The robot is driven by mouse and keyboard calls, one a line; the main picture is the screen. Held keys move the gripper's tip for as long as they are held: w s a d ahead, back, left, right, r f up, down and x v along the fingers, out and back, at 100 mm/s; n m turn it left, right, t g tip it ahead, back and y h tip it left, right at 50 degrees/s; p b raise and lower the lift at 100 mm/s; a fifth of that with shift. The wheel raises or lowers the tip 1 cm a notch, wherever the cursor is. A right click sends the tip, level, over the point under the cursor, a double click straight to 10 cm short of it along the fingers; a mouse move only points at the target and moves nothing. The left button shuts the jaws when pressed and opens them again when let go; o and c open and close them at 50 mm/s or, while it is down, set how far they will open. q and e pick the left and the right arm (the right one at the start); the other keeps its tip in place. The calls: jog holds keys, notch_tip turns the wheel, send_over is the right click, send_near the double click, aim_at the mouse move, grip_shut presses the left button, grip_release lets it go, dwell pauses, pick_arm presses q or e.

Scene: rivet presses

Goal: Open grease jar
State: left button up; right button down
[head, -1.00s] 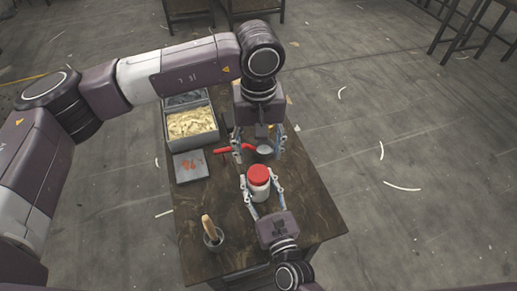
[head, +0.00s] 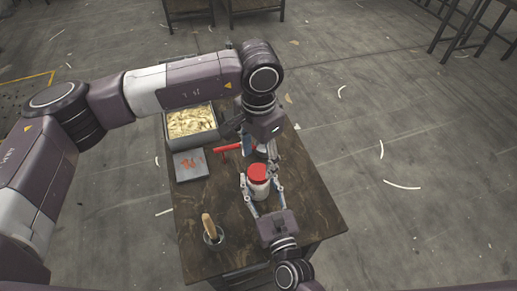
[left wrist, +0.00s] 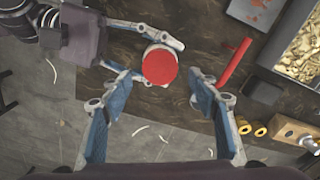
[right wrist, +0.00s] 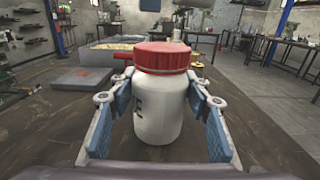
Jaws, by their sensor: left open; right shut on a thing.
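The grease jar (head: 259,186) is white with a red lid (head: 257,173). It stands upright on the dark table, lid on. My right gripper (head: 260,190) is shut around the jar body below the lid; the right wrist view shows a finger on each side of the jar (right wrist: 158,112). My left gripper (head: 260,158) is open and empty, just behind the jar in the head view. In the left wrist view its spread fingers (left wrist: 160,80) point toward the red lid (left wrist: 160,65), which sits near the gap between their tips, apart from them.
A grey bin of brass-coloured pieces (head: 192,122) and a grey plate with red bits (head: 190,166) are at the back left. The table's right side is clear.

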aim_at(258, 172)
pick_arm(q)
jog(key=shift+f, duration=2.3)
pick_arm(e)
jog(key=shift+r, duration=0.1)
